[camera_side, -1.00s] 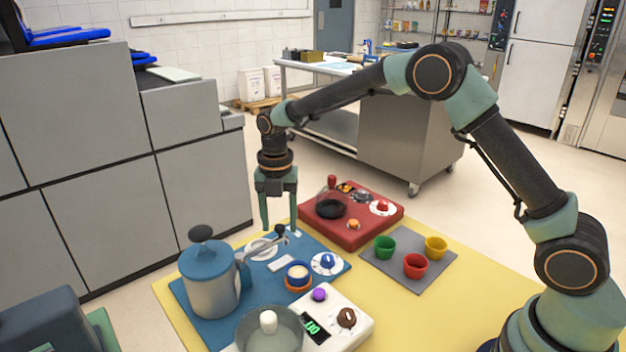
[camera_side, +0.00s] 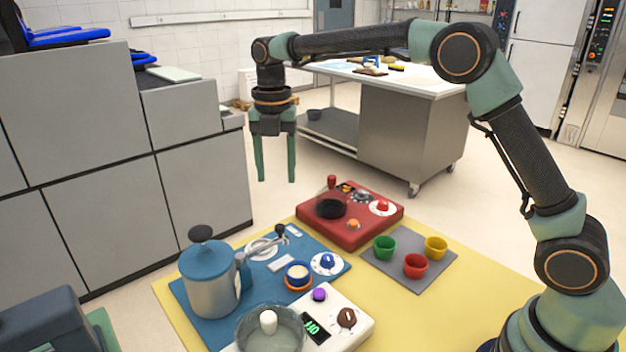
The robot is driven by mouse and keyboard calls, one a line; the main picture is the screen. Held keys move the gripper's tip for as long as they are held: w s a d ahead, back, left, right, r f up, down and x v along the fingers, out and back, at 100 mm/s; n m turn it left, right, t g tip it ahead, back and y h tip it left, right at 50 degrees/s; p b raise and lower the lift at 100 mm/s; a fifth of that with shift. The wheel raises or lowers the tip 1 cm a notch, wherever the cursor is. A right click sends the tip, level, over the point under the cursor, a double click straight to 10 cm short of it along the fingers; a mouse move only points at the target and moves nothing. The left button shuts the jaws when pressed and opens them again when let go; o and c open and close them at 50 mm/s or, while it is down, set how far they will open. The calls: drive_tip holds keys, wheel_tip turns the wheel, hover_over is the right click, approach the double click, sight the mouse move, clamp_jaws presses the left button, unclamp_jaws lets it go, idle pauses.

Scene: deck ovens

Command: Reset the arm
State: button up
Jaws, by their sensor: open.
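My gripper (camera_side: 276,180) is open and empty, with its fingers pointing straight down. It hangs high above the back left part of the yellow mat (camera_side: 450,305), above and behind the blue board (camera_side: 190,300). It touches nothing. My arm reaches from the right side of the picture, over the mat, to the left.
On the blue board stand a blue-lidded grey canister (camera_side: 210,285) and a small blue cup (camera_side: 298,274). A red console (camera_side: 350,232) lies behind. Green (camera_side: 384,248), red (camera_side: 415,266) and yellow (camera_side: 436,248) cups stand on a grey pad (camera_side: 398,278). A white device with a glass bowl (camera_side: 270,332) is in front.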

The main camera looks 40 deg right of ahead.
drive_tip(key=s+d+r+m+t, duration=0.3)
drive_tip(key=s+d+r+m, duration=0.3)
drive_tip(key=s+m, duration=0.5)
drive_tip(key=s+d+f+m+t, duration=0.2)
drive_tip(key=s+m, duration=0.8)
drive_tip(key=m, duration=0.6)
drive_tip(key=shift+s+d+f+t, duration=0.35)
drive_tip(key=shift+d+f, duration=0.1)
drive_tip(key=shift+f, duration=0.25)
